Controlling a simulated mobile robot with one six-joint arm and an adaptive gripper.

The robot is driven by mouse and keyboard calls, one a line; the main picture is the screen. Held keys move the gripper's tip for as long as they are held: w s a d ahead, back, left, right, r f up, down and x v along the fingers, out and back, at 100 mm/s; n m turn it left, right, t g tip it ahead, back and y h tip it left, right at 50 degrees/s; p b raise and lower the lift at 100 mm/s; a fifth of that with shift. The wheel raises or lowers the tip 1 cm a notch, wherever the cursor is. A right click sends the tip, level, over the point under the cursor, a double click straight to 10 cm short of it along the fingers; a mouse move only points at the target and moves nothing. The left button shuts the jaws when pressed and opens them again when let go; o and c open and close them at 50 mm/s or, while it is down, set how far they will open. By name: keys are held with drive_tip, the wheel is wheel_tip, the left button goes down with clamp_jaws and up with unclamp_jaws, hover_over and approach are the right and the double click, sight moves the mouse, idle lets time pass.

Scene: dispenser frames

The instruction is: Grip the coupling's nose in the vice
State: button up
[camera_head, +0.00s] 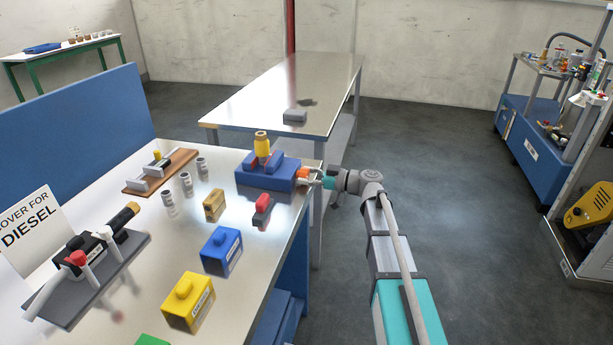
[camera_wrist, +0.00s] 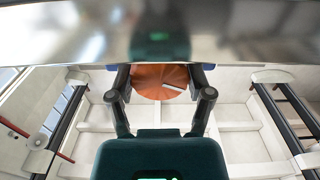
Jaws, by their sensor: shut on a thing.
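The blue vice (camera_head: 255,181) sits at the far right corner of the steel bench. The brass-yellow coupling (camera_head: 261,142) stands upright at the vice's raised blue jaws; its lower end is hidden there, and I cannot tell whether the jaws press on it. An orange knob (camera_head: 303,172) is on the vice's right side, beside the bench edge. My gripper (camera_head: 311,178) reaches it from the right and is shut on it. In the wrist view the round orange knob (camera_wrist: 150,83), with a white mark, lies between my fingertips (camera_wrist: 160,75).
A red-and-grey part (camera_head: 262,211), a small brass block (camera_head: 214,205), a blue block (camera_head: 221,251) and a yellow block (camera_head: 188,303) stand on the bench (camera_head: 150,270). Several grey fittings (camera_head: 186,183) stand farther left. Another steel table (camera_head: 285,90) is behind.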

drive_tip(key=shift+w+m, duration=0.1)
drive_tip(key=shift+m, duration=2.6)
drive_tip(key=o, duration=1.1)
drive_tip(key=shift+o, duration=0.2)
drive_tip(key=shift+d, duration=0.1)
drive_tip(key=v, duration=1.1)
drive_tip(key=shift+d, duration=0.35)
